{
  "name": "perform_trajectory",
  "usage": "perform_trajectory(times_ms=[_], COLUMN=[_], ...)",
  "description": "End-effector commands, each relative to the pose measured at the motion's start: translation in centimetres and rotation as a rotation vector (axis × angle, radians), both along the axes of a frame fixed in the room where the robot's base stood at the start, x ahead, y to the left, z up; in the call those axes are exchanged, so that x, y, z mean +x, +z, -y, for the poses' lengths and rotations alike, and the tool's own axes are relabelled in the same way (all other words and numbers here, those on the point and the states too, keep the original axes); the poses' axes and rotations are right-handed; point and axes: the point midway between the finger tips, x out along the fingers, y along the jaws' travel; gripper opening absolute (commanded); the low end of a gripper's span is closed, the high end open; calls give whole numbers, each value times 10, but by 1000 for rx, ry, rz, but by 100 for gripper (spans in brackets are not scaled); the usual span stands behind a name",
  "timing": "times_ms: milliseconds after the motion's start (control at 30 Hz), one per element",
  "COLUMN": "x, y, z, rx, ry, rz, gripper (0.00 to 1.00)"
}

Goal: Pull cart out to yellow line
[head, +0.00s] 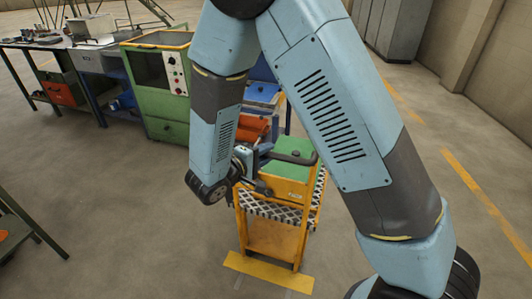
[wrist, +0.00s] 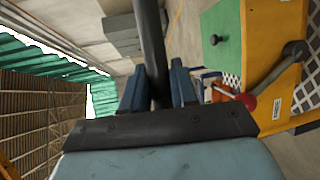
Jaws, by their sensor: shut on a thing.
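The cart (head: 272,236) is an orange-yellow frame with a checkered plate and a green-topped yellow box (head: 288,172). My gripper (head: 262,152) is at this bar, partly hidden by my wrist in the head view. In the wrist view my two blue fingers (wrist: 157,84) are shut with the dark bar (wrist: 152,40) between them. A yellow line (head: 268,271) lies on the floor at the cart's near foot. The gap between cart and line is hard to judge.
A green machine cabinet (head: 161,88) and a workbench (head: 80,63) stand behind to the left. Yellow floor marking (head: 485,188) runs at right. Floor left of the cart is clear.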

Motion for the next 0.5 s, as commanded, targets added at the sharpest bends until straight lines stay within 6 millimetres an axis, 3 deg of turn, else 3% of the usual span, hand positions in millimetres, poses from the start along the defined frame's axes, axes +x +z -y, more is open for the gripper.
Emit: perform_trajectory(times_ms=[100, 133, 200, 333, 500], x=[-2, -2, -2, -1, -1], y=[-5, -5, -5, -3, -2], z=[5, 5, 5, 4, 3], rx=[-5, -5, -4, -3, -1], ry=[-8, -8, -9, -6, -4], rz=[-14, -14, -13, -9, -6], gripper=[0, 29, 36, 48, 48])
